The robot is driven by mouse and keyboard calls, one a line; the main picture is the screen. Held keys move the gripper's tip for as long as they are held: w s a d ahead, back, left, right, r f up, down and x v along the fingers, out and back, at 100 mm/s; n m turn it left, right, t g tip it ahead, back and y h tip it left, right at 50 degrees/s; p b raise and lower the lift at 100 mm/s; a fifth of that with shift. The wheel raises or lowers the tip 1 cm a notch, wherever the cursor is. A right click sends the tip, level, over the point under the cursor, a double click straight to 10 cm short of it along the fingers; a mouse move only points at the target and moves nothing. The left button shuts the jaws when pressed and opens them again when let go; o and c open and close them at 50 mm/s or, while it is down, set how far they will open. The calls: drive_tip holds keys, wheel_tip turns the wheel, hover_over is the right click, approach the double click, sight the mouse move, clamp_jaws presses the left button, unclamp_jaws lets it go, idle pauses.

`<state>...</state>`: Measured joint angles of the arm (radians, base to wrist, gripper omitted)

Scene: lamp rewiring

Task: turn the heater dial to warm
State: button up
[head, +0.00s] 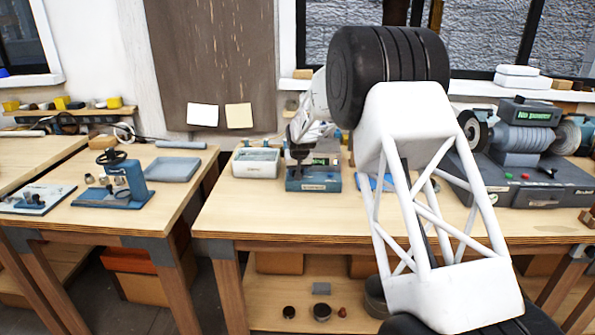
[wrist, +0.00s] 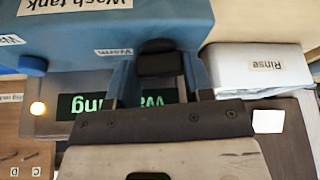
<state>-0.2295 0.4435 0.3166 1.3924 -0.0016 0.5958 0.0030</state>
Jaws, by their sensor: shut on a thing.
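In the wrist view the picture is upside down, and the tank (wrist: 110,20) carries the labels "Wash tank" and "Warm" (wrist: 115,52). My gripper (wrist: 157,75) is shut on the dark dial (wrist: 157,60), one finger on each side. The pointer of the dial cannot be made out. The display (wrist: 88,106) shows green letters, partly hidden by a finger, reading "Wa…ing".
A white box labelled "Rinse" (wrist: 258,67) stands close beside the tank; it also shows in the head view (head: 256,162). A grey machine (head: 530,185) stands at the right; a blue-grey tray (head: 173,169) lies on the left bench.

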drive_tip(key=shift+m+h, duration=0.5)
drive_tip(key=shift+m, duration=0.7)
drive_tip(key=o, duration=0.6)
drive_tip(key=shift+o, duration=0.2)
drive_tip(key=v, duration=0.7)
drive_tip(key=shift+s+r, duration=0.3)
drive_tip(key=shift+a, duration=0.1)
drive_tip(key=shift+r, duration=0.1)
